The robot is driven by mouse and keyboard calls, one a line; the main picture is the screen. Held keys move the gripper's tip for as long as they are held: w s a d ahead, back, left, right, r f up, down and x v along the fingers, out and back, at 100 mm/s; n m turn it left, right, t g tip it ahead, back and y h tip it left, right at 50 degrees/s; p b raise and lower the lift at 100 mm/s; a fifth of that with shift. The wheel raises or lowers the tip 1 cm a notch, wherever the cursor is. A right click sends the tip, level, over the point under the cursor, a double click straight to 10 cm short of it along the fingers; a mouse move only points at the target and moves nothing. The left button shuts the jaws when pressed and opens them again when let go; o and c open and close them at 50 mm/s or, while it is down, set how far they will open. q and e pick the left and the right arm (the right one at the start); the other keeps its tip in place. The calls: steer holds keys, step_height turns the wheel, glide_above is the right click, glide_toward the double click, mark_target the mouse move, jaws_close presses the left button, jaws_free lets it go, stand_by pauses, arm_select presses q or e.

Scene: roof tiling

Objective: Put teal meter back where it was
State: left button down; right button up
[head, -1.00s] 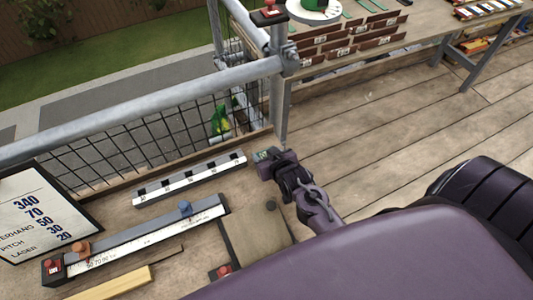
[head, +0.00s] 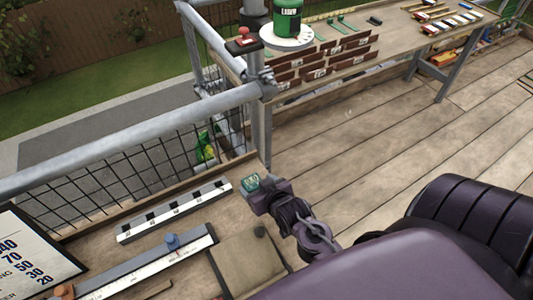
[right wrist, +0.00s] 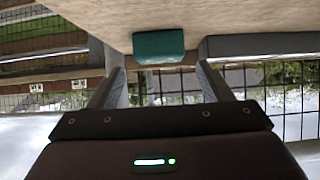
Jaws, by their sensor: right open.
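The small teal meter (head: 251,182) stands on the wooden bench top, near its corner by the railing, just off the right end of the black-and-white strip. My right gripper (head: 260,193) is open right beside it, on the side toward me. In the right wrist view the meter (right wrist: 158,46) appears ahead of the spread fingers (right wrist: 158,80), against the bench surface at the top, with nothing held between them. The meter's lower part is partly hidden by the gripper in the head view. My left gripper is not in view.
The black-and-white strip (head: 174,211) lies beside the meter. A long ruler with a blue knob (head: 172,241) and a brown board (head: 247,262) lie closer. A metal railing with mesh (head: 105,160) borders the bench. A second table (head: 405,34) stands behind, with open deck between.

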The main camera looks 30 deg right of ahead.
steer(key=v, duration=0.7)
stand_by(0.5)
